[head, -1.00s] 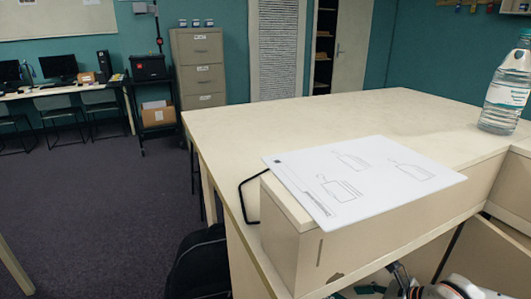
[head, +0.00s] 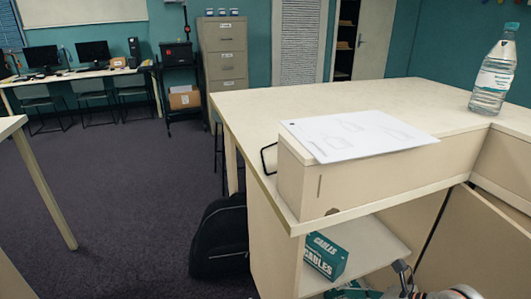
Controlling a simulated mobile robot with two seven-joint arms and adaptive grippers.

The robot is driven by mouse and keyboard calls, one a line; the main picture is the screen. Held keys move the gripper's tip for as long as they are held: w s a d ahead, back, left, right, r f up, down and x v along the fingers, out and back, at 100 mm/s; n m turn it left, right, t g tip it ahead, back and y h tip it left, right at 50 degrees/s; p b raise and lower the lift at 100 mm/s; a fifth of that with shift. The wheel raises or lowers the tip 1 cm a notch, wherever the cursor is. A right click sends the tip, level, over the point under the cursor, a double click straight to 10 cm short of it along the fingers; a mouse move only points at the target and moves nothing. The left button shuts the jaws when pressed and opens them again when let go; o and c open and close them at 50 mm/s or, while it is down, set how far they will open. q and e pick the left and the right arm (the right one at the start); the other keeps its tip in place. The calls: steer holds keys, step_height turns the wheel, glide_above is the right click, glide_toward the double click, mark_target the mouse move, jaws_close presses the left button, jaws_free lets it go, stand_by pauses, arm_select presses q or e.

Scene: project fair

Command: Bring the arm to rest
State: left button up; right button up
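Part of my arm and gripper (head: 404,280) shows at the bottom edge, right of centre, in the head view. Dark and grey parts and a white, red-ringed link are visible, low in front of the desk. Most of it is cut off by the frame, so I cannot tell whether the gripper is open or shut, or whether it holds anything. My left gripper is not in view.
A pale desk (head: 290,103) carries a paper sheet (head: 355,135) on its raised ledge and a water bottle (head: 494,75). A green cables box (head: 326,257) sits on the shelf below. A black backpack (head: 220,237) stands on the floor. Open carpet lies left.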

steer(key=s+a+r+m+t+y+p, duration=0.25)
steer(key=a+r+m, duration=0.3)
steer(key=m, duration=0.35)
steer(key=s+a+r+m+t+y+p, duration=0.1)
steer(key=s+a+r+m+t+p, duration=0.2)
steer(key=r+m, duration=0.45)
arm_select(q)
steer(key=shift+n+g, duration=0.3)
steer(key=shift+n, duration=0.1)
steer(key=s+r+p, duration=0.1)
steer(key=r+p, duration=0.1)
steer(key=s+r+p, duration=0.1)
steer(key=p, duration=0.2)
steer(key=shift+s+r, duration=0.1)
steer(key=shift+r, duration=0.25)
arm_select(e)
steer(key=s+d+f+m+h, duration=0.4)
steer(key=s+f+m, duration=0.3)
steer(key=f+m, duration=0.2)
steer(key=s+d+f+m+g+h, duration=0.1)
steer(key=s+d+f+m+h, duration=0.4)
steer(key=m, duration=0.8)
steer(key=s+f, duration=0.3)
steer(key=f, duration=0.1)
steer(key=shift+s+f+h, duration=0.15)
steer(key=shift+s+h, duration=0.1)
steer(key=shift+h, duration=0.1)
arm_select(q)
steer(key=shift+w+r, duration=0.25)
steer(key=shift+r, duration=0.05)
